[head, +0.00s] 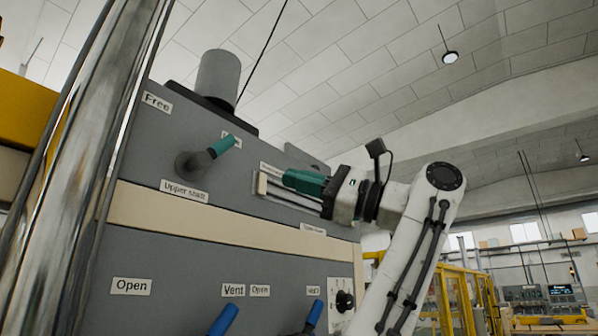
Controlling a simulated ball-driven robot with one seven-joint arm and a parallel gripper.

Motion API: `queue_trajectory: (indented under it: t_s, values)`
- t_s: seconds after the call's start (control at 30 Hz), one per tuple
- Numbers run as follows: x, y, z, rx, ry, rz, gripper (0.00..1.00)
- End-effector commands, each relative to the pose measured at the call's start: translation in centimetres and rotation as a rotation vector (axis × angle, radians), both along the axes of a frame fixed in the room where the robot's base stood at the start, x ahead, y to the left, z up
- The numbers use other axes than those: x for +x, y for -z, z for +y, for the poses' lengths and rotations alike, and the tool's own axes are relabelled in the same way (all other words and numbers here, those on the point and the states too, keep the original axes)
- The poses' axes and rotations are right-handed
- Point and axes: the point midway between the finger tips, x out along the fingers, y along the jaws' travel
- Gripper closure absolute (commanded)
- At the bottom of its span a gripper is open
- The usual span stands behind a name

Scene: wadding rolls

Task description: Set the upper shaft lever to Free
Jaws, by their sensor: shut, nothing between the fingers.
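The upper shaft lever has a dark round hub (190,165) and a teal handle (222,146) on the grey panel. Its handle points up and right, over a small label (231,138) that it partly covers, so I cannot read it. The Free label (157,102) is up and left of the hub, away from the handle. The Upper shaft label (184,192) is just below the hub. My gripper (288,179) has teal fingers, shut and empty. It is right of the lever, apart from it, its fingers pointing left in front of a pale-framed slot.
The pale-framed slot (262,186) is partly hidden by my gripper. Lower on the panel are blue levers (223,320) and a black knob (345,301). A shiny metal column (75,170) stands at the left. A grey cylinder (217,77) rises above the panel.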

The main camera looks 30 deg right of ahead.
Motion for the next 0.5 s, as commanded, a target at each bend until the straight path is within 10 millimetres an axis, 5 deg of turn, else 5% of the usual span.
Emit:
queue_trajectory:
  t_s: [0.33,0.5]
  values:
    - [4.5,-2.9,4.6,0.000,-0.001,0.003,1.00]
    - [4.4,-4.4,6.4,-0.001,0.000,-0.001,1.00]
